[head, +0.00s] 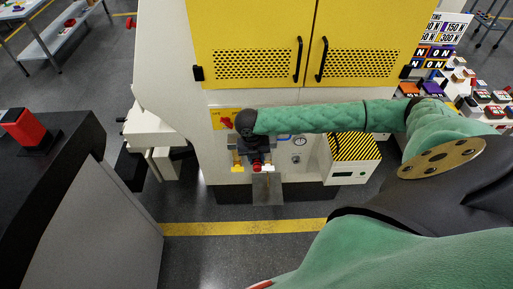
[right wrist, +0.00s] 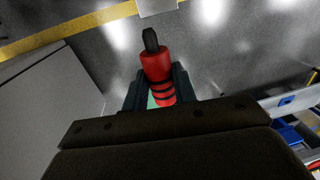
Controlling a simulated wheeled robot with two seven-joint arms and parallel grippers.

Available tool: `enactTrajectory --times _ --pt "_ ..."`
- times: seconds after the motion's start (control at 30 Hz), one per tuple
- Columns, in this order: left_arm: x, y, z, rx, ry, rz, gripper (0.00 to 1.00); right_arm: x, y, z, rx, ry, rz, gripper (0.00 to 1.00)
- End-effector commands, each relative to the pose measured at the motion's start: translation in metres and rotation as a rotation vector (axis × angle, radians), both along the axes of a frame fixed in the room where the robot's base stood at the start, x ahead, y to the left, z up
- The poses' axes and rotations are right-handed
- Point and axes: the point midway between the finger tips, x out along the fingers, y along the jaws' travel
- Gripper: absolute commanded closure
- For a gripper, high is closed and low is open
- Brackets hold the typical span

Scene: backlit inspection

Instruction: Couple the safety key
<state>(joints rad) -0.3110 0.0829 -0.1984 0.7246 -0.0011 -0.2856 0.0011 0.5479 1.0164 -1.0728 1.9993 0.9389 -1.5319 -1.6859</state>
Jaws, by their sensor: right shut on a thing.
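The safety key is a red cylinder with dark bands and a black tip. In the right wrist view the key (right wrist: 156,66) sits between the two fingers of my right gripper (right wrist: 157,88), its black tip pointing away from the palm. In the head view the key's red end (head: 257,166) shows below my right gripper (head: 257,158), in front of the white machine's lower front. The gripper is shut on the key. A yellow plate (head: 217,113) with a red part (head: 226,123) is on the machine, left of my wrist. I cannot make out a keyhole. My left gripper is not in view.
The machine has yellow doors (head: 250,40) with black handles above my forearm. A black-and-yellow striped box (head: 354,147) and a round gauge (head: 300,141) are right of the gripper. A dark table (head: 75,135) with a red block (head: 25,128) stands left. Floor before the machine is clear.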

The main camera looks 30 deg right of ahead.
Motion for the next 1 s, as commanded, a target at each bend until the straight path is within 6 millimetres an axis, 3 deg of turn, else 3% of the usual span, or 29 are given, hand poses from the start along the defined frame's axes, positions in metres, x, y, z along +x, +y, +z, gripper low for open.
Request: enactTrajectory --times 0.37,0.67,1.0 --pt "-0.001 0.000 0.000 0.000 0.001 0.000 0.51 0.000 0.000 0.000 0.000 0.000 0.003 0.98" --pt "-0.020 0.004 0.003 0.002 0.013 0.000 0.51 0.001 -0.001 0.002 -0.001 0.002 0.002 0.98" --pt "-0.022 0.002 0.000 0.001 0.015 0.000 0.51 0.031 -0.019 0.000 -0.001 0.002 0.001 0.98"
